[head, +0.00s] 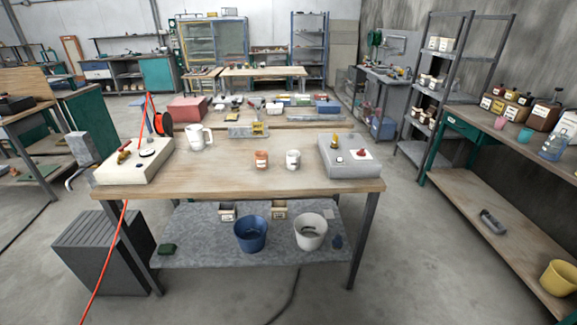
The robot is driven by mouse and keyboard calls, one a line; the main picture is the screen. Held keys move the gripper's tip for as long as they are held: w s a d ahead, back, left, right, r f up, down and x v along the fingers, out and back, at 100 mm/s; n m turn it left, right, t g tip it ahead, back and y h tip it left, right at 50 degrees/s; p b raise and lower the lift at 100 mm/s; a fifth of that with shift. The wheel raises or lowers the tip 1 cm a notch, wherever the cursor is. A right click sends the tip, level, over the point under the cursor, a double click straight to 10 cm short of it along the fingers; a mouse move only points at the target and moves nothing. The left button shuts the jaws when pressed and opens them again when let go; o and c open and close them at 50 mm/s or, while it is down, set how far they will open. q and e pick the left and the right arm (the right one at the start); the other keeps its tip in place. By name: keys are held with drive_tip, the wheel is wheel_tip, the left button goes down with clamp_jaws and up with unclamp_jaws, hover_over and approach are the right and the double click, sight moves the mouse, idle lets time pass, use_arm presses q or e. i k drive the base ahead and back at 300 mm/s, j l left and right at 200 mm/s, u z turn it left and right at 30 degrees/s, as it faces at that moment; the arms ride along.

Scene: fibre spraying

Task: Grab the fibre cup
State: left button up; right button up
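Two small labelled cups stand upright on the wooden workbench (230,180) in the head view. One is an orange-brown cup (261,160) and the other is a white cup (293,160) with a dark top, just to its right. The labels are too small to read, so I cannot tell which one is the fibre cup. Neither of my grippers shows in this view.
A cream control box (135,168) sits at the bench's left end and a grey box (346,160) at its right. A white jug (199,138) stands behind left. Blue (250,236) and white (310,234) buckets are on the lower shelf. The bench front is clear.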

sight(293, 160)
drive_tip(key=i+j+z, duration=0.2)
drive_tip(key=i+j, duration=0.15)
drive_tip(key=j, duration=0.3)
drive_tip(key=i+j+z, duration=0.1)
drive_tip(key=j, duration=0.2)
drive_tip(key=i+j+z, duration=0.15)
drive_tip(key=j, duration=0.25)
drive_tip(key=i+j+z, duration=0.1)
drive_tip(key=j, duration=0.25)
drive_tip(key=i+j+z, duration=0.1)
drive_tip(key=j, duration=0.25)
drive_tip(key=i, duration=0.1)
